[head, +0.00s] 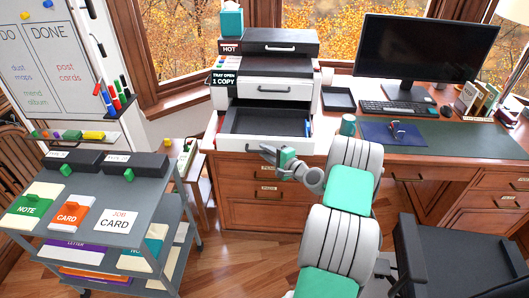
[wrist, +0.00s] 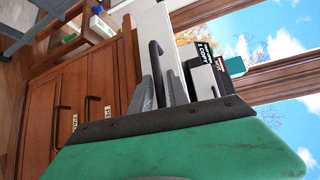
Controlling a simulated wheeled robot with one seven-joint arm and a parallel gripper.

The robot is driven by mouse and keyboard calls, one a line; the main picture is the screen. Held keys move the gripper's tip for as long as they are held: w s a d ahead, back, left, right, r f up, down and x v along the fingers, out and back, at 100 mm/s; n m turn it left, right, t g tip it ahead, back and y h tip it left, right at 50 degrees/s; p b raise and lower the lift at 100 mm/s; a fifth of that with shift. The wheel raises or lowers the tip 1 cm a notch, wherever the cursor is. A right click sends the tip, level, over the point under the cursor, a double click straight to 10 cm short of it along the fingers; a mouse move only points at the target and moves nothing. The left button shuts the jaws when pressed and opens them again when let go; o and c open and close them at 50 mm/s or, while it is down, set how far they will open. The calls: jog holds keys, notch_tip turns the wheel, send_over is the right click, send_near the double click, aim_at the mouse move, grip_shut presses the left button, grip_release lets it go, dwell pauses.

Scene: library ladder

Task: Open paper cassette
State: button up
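The paper cassette is the lowest drawer of the white and black printer (head: 279,65) on the desk. In the head view the cassette (head: 235,143) is pulled well out, with its dark inside showing and seemingly empty.
A grey cart (head: 150,215) with boxes and cards stands at the left. The desk holds a monitor (head: 425,48), a keyboard (head: 400,107), a black tray (head: 338,99) and a teal cup (head: 348,124) right of the cassette. A dark chair (head: 440,250) stands at the lower right.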

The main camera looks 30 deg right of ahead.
jog(key=v, duration=0.7)
jog(key=shift+s+d+b, duration=0.15)
jog(key=shift+s+b, duration=0.15)
jog(key=shift+b, duration=0.15)
